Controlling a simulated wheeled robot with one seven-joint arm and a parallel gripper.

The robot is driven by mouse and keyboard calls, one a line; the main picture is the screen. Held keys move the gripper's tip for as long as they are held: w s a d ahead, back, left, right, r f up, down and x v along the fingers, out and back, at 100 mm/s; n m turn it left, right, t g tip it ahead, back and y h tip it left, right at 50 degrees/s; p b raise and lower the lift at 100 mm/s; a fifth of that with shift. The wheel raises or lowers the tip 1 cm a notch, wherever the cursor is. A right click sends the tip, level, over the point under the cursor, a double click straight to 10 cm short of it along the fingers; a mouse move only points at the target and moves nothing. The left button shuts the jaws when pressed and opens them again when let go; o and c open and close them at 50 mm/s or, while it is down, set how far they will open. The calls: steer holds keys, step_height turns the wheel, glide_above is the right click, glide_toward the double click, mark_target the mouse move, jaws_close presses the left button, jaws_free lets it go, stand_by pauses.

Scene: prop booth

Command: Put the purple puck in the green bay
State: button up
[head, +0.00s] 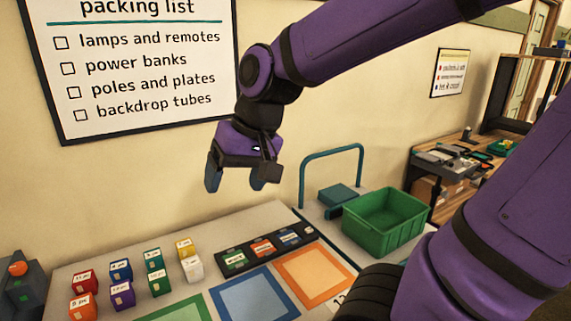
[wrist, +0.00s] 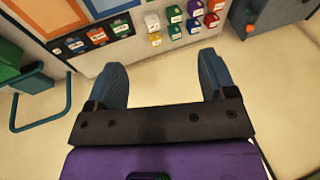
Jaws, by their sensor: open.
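The purple puck (head: 122,295), a small block with a white label on top, stands on the table at the left of the head view. It is in the near row of blocks, between an orange and a green one. It also shows near the top of the wrist view (wrist: 194,8). The green bay (head: 172,312) is a green-bordered square on the table, cut off by the bottom edge of the head view. My gripper (head: 238,178) is open and empty, high above the back of the table, right of the blocks. Its two blue fingers stand apart in the wrist view (wrist: 162,62).
Several other blocks surround the puck, including red (head: 84,281), blue (head: 120,270) and white (head: 192,268). Blue (head: 252,299) and orange (head: 312,276) bays lie right of the green one, behind them a black label strip (head: 234,260). A green bin (head: 384,224) stands farther right.

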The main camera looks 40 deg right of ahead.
steer(key=s+d+r+n+t+h, duration=0.1)
steer(key=s+d+r+t+h, duration=0.1)
steer(key=s, duration=0.5)
steer(key=shift+s+d+r+n+h, duration=0.3)
steer(key=shift+s+d+r+n, duration=0.1)
steer(key=shift+d+r, duration=0.6)
steer(key=shift+f, duration=0.1)
